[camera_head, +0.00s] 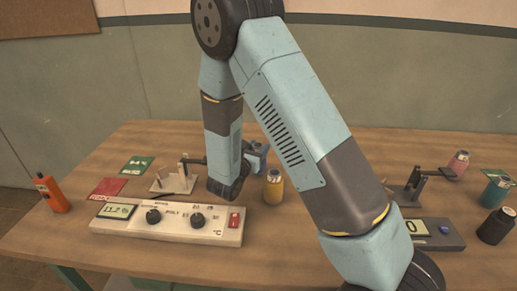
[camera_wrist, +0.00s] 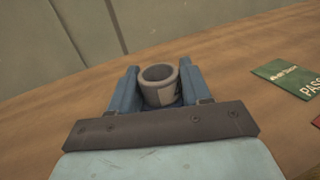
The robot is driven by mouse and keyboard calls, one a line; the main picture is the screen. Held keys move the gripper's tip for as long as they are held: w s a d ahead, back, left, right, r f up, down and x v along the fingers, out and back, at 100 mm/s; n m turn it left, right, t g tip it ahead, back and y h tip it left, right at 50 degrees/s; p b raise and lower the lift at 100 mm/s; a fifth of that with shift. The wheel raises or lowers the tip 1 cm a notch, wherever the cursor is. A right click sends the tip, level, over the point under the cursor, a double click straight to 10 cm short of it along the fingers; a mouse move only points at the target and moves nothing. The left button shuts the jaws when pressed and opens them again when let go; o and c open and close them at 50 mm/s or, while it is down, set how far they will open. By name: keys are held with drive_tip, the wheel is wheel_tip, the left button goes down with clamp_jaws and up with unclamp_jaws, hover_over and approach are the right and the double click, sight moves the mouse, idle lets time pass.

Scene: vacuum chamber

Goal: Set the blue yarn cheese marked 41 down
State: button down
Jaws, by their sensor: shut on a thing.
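My gripper (camera_wrist: 159,78) is shut on a blue cylinder with a grey hollow core, which I take to be the blue yarn cheese (camera_wrist: 160,88). It sits upright between the two blue fingers in the wrist view, its core's open end showing. No marking 41 is legible. In the head view my gripper (camera_head: 256,158) is small and partly hidden behind my own arm, over the back middle of the wooden table (camera_head: 150,140). Whether the cheese touches the table is not clear.
A yellow cheese (camera_head: 274,187) stands close in front of my gripper. A beige stand (camera_head: 174,180) and a control box (camera_head: 168,222) are left and front. Pink (camera_head: 459,164), teal (camera_head: 496,192) and black (camera_head: 496,226) cylinders are at right. A green card (camera_wrist: 288,76) lies right in the wrist view.

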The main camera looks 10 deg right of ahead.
drive_tip(key=c, duration=0.5)
unclamp_jaws()
drive_tip(key=v, duration=1.2)
